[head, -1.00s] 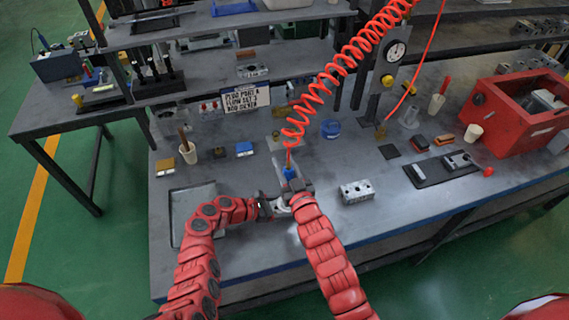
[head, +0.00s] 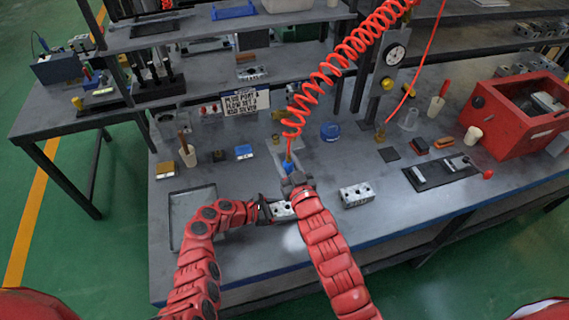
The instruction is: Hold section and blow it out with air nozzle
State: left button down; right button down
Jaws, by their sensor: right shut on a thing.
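A silver valve section (head: 283,211) with dark holes shows at the jaws of my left gripper (head: 268,211), over the front of the bench. The dark fingers are beside it, and I cannot tell whether they are shut on it. The blue air nozzle (head: 289,167) hangs at the lower end of the red coiled hose (head: 318,85). My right gripper (head: 295,185) is shut on the nozzle, just above and behind the section. The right wrist hides the nozzle's lower part and the section's right end.
Another silver block (head: 357,195) lies to the right on the bench. An empty grey tray (head: 177,218) lies at left. A dark mat (head: 425,182) with a block and a red bin (head: 517,115) are farther right. A sign (head: 246,101) stands behind the nozzle.

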pick_arm(q)
grip_release()
pick_arm(e)
notch_tip(320, 180, up, 3)
pick_arm(q)
jog(key=shift+a, duration=0.15)
jog(key=v, duration=1.1)
jog(key=shift+s+a+r, duration=0.1)
jog(key=shift+s+r, duration=0.05)
jog(key=shift+s+a+r, duration=0.1)
jog(key=shift+a+r, duration=0.05)
jog(key=shift+a, duration=0.05)
pick_arm(e)
jog(key=shift+r, duration=0.1)
